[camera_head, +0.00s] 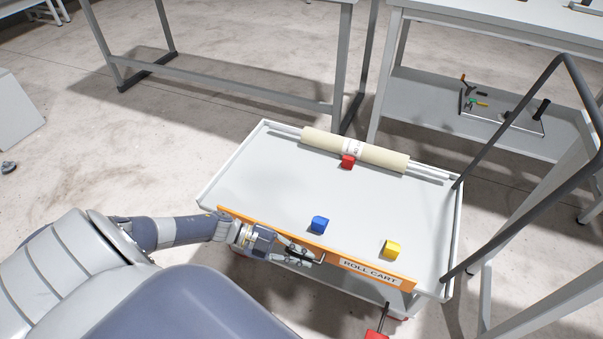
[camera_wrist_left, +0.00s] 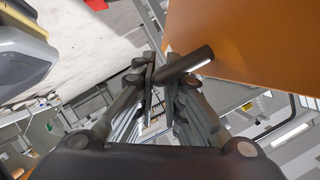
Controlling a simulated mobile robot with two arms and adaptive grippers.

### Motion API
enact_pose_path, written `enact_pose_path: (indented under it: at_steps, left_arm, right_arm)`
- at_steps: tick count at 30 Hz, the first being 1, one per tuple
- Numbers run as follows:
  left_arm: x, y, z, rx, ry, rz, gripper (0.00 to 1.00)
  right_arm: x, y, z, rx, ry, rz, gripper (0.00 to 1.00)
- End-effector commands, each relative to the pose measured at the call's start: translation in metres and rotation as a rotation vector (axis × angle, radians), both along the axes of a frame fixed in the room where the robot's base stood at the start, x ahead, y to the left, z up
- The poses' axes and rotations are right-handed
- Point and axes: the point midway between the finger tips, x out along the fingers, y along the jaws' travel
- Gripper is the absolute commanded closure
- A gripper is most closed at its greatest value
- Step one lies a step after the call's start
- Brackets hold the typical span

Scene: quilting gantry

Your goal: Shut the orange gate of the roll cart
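The roll cart (camera_head: 230,190) has a light grey tray. Its orange gate (camera_head: 325,260) runs along the near edge, outer face and "ROLL CART" label toward me; I cannot tell whether it sits fully flush. My left gripper (camera_head: 307,255) is at the near side of the gate, by a dark handle (camera_head: 320,257). In the left wrist view the handle (camera_wrist_left: 190,64) sticks out beside the orange panel (camera_wrist_left: 245,40) and crosses the tips of the gripper (camera_wrist_left: 160,78). The fingers are close together; whether they clamp the handle is unclear. My right gripper is out of view.
A cream fabric roll (camera_head: 385,157) lies at the tray's far side. Red (camera_head: 348,161), blue (camera_head: 319,224) and yellow (camera_head: 390,249) blocks sit on the tray. A dark push bar (camera_head: 515,117) rises at the right.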

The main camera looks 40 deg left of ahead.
Motion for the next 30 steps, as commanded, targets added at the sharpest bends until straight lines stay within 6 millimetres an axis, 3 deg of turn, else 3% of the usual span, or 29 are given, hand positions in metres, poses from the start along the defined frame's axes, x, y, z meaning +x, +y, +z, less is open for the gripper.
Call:
enact_pose_path:
  at_steps: [14,24,30]
  left_arm:
    - [-0.004,0.009,0.003,0.002,0.0,0.001,0.83]
    - [-0.032,0.069,0.026,0.005,0.001,0.002,0.83]
    - [-0.043,0.094,0.036,0.002,-0.002,0.001,0.83]
  right_arm:
    - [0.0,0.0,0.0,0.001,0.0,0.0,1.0]
    - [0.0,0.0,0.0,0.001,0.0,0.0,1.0]
    - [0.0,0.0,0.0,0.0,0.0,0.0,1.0]
